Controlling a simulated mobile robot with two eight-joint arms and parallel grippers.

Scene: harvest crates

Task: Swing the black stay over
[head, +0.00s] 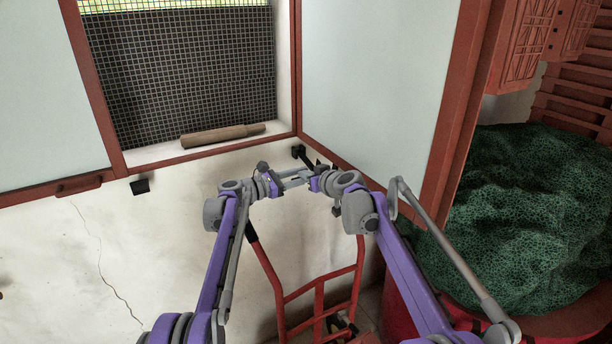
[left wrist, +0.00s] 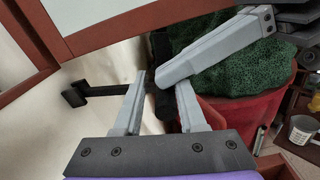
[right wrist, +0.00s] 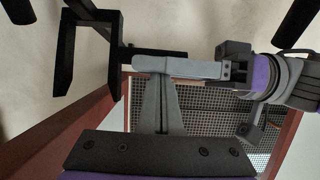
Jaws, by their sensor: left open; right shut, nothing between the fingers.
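The black stay (head: 301,153) is at the lower right corner of the window opening, by the red frame of the right shutter (head: 375,75). In the left wrist view it shows as a black bar (left wrist: 105,90) reaching from the wall towards my left gripper. It also shows in the right wrist view (right wrist: 158,51), close to the fingertips. My left gripper (left wrist: 160,82) is open, its fingertips near the bar's end; I cannot tell whether they touch it. My right gripper (right wrist: 160,85) is shut and empty, close against the left gripper. In the head view the grippers partly hide the stay.
A wooden rod (head: 222,135) lies on the sill before the mesh (head: 180,70). A black catch (head: 140,187) is on the wall at left. A red hand truck (head: 320,300) stands below my grippers. Green netting (head: 520,215) fills a red tub at right.

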